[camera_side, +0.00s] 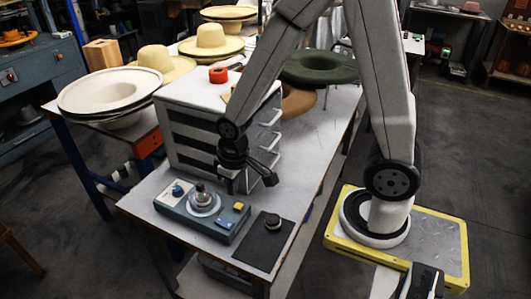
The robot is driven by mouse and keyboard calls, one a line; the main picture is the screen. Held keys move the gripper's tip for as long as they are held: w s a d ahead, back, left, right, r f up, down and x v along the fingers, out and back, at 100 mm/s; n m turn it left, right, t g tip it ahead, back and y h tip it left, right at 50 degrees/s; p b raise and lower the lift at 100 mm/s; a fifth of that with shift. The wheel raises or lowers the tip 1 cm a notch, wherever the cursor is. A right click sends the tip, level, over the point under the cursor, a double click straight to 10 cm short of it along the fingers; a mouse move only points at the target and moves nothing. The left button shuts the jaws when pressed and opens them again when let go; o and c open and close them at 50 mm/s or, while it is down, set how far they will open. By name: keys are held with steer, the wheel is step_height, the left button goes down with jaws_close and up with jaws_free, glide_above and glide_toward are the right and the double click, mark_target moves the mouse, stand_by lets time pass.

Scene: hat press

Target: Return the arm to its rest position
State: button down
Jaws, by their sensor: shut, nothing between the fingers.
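My gripper (248,177) hangs at the end of my arm, pointing down over the front part of the work table (165,182). It is shut and empty. It is just above and behind a grey-blue control box (188,226) with a round dial or knob in its middle, a blue button and a yellow button. The exact gap between my fingers and the box or table cannot be told from this angle.
A grey drawer cabinet (185,122) stands right behind my gripper, with a red roll (218,74) on top. A dark pad (265,243) with a black knob lies right of the box. Straw hats (211,40) and a green hat (318,66) lie farther back.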

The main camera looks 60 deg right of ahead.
steer(key=shift+t, duration=0.7)
steer(key=shift+s+d+r, duration=0.25)
steer(key=shift+s+r, duration=0.3)
steer(key=shift+r, duration=0.15)
steer(key=shift+s+d+r, duration=0.25)
steer(key=shift+s+r, duration=0.25)
steer(key=shift+r, duration=0.2)
steer(key=shift+s+d+r, duration=0.25)
steer(key=shift+s+r, duration=0.3)
steer(key=shift+r, duration=0.15)
